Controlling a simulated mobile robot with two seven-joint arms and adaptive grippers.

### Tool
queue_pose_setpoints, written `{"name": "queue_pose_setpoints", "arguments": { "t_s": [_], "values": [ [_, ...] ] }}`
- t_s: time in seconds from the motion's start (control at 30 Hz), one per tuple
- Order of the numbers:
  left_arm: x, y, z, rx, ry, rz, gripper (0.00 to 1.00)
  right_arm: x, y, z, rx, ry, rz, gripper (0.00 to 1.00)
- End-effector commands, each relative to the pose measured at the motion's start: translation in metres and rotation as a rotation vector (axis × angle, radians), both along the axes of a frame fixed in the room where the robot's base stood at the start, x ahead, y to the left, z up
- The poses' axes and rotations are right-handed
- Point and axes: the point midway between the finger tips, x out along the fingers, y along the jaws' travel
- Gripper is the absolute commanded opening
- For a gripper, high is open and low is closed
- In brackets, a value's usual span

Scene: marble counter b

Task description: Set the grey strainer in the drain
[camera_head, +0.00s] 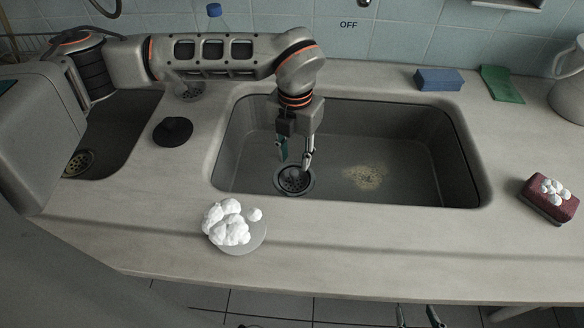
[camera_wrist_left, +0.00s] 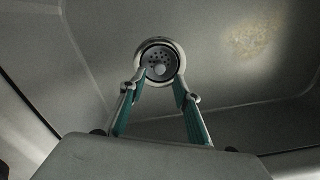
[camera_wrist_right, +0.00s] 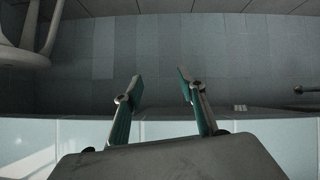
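The round grey strainer (camera_wrist_left: 159,68), with dark holes and a pale centre knob, lies within the metal ring of the drain (camera_wrist_left: 180,57) in the large basin. It looks roughly centred; whether it is fully seated I cannot tell. In the head view the strainer (camera_head: 294,181) is below my left gripper (camera_head: 295,164), which points down into the basin. The left fingers (camera_wrist_left: 160,84) are apart with nothing between them, and I cannot tell how far above the strainer they are. My right gripper (camera_head: 421,312) is open and empty, in front of the counter; it also shows in the right wrist view (camera_wrist_right: 160,82).
A yellowish stain (camera_head: 365,177) marks the basin floor. White foam on a plate (camera_head: 250,246) stands in front. A black disc (camera_head: 172,131) lies between the basins. A blue sponge (camera_head: 438,79), green cloth (camera_head: 501,84), red sponge (camera_head: 545,205) and pitcher (camera_head: 569,85) are right.

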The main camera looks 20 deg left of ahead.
Motion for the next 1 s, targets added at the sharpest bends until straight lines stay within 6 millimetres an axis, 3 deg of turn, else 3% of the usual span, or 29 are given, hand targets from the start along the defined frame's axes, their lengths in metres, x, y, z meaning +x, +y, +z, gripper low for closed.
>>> {"name": "queue_pose_setpoints", "arguments": {
  "t_s": [0.03,0.1,0.3,0.9,1.0],
  "values": [
    [0.001,0.000,0.017,0.000,-0.009,-0.001,0.32,0.000,-0.001,0.003,-0.002,-0.002,-0.002,0.40],
    [0.001,0.000,0.028,0.000,-0.007,0.000,0.32,-0.003,-0.003,0.001,-0.004,0.005,-0.006,0.40],
    [0.000,0.000,0.048,0.001,-0.002,0.000,0.32,-0.010,-0.006,-0.006,-0.009,0.026,-0.013,0.40],
    [-0.001,0.000,0.051,0.000,0.003,-0.001,0.32,-0.008,-0.005,-0.005,-0.006,0.023,-0.017,0.40],
    [0.001,0.000,0.064,0.001,-0.012,-0.001,0.32,-0.003,-0.004,0.004,-0.004,0.009,-0.016,0.40]
  ]
}}
